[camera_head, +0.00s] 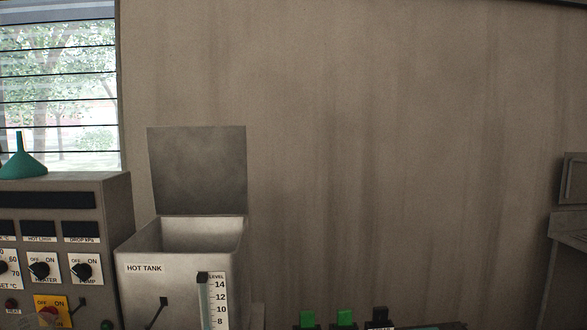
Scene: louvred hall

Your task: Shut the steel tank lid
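The steel tank (143,283), labelled HOT TANK, stands at the lower left of the head view. Its square lid (197,170) stands upright at the back edge of the tank, fully open. The tank's top opening shows, with bare inner walls; its bottom is hidden. A level gauge (204,300) with a black cap and a number scale runs down the front. Neither of my grippers is in the view.
A control cabinet (108,205) with knobs and displays stands left of the tank, a green funnel (21,162) on top. Green and black blocks (344,318) show at the bottom edge. A grey unit (568,235) stands far right. The wall between is bare.

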